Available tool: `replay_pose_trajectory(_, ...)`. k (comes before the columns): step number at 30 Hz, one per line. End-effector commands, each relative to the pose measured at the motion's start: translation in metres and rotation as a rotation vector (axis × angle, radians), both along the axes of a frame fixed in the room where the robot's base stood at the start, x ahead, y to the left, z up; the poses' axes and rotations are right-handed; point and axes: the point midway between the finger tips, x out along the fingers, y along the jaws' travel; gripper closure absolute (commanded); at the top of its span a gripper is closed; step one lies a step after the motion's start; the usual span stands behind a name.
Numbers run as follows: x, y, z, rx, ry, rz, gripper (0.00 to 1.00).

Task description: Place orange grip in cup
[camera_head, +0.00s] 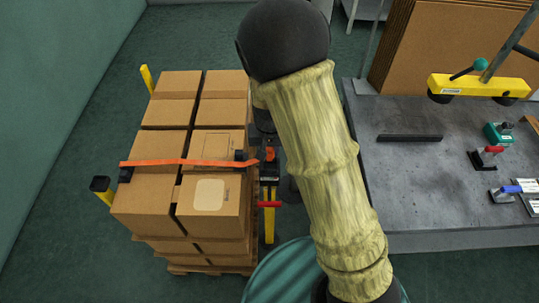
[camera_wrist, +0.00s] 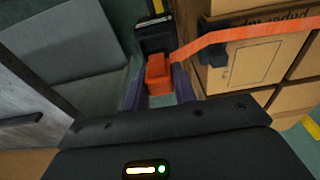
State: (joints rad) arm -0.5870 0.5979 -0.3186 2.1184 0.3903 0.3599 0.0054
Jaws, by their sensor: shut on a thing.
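The orange grip (camera_wrist: 159,76) is between the two fingers of my gripper (camera_wrist: 160,88) in the wrist view, and the fingers are shut on it. In the head view the orange grip (camera_head: 270,154) is a small patch at the right side of the box stack, beside my gripper (camera_head: 268,150), which my arm partly hides. An orange strap (camera_head: 185,162) runs across the boxes to this spot. A black holder (camera_wrist: 155,36), perhaps the cup, is just beyond the grip in the wrist view. I cannot tell whether the grip touches it.
The carton stack (camera_head: 180,115) stands on a pallet (camera_head: 215,268). Yellow posts (camera_head: 147,78) stand around it, one with a black top (camera_head: 100,184). A red handle (camera_head: 268,204) sticks out at the right. A grey workbench (camera_head: 420,190) with tools is further right.

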Motion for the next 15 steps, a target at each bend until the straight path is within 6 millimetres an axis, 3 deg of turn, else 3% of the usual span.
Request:
replay_pose_trajectory(6,-0.001,-0.001,-0.03,-0.002,0.003,-0.001,0.98)
replay_pose_trajectory(15,0.0,0.0,-0.033,-0.001,0.0,0.001,0.98)
